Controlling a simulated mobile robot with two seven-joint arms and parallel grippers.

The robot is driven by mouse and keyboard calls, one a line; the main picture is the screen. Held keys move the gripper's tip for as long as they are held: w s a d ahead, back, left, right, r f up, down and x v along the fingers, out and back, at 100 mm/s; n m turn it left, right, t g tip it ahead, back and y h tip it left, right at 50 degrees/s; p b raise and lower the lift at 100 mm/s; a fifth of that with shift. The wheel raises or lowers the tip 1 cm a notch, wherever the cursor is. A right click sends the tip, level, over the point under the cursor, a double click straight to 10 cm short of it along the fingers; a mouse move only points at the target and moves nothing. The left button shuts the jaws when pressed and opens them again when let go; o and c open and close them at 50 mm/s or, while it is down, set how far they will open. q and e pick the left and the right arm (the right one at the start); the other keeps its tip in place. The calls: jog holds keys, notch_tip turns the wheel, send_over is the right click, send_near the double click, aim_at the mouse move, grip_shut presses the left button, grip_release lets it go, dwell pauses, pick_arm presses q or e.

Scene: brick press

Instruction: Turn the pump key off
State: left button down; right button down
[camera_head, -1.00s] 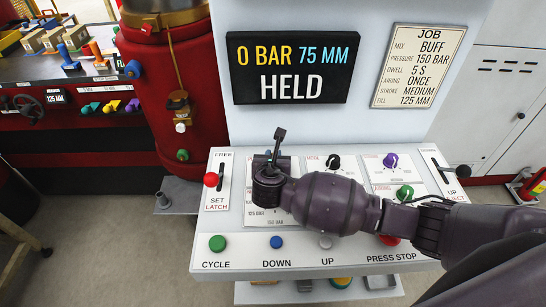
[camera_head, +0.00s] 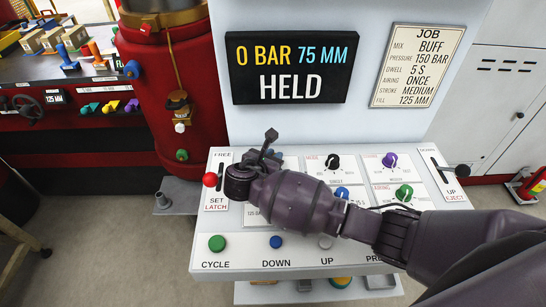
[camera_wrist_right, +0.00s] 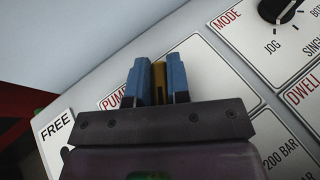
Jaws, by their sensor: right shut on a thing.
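The pump key (camera_wrist_right: 159,82) shows in the right wrist view as a narrow brass-yellow piece between two blue fingers. My right gripper (camera_wrist_right: 159,76) is shut on it, in front of the white plate with the partly covered PUMP label (camera_wrist_right: 116,102). In the head view my right arm reaches in from the right, and its wrist (camera_head: 240,182) is over the upper left of the control panel (camera_head: 325,266). The key's off and on marks are not readable. My left gripper is not in view.
The red-knobbed latch lever (camera_head: 210,180) stands close left of my wrist. The black mode knob (camera_head: 333,162), purple knob (camera_head: 389,160) and green airing knob (camera_head: 404,193) lie to the right. The display (camera_head: 291,68) reads 0 BAR, 75 MM, HELD.

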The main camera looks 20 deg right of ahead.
jog(key=c, duration=1.1)
grip_release()
jog(key=v, duration=1)
jog(key=shift+s+a+r, duration=0.1)
jog(key=shift+s+a, duration=0.15)
jog(key=shift+a, duration=0.05)
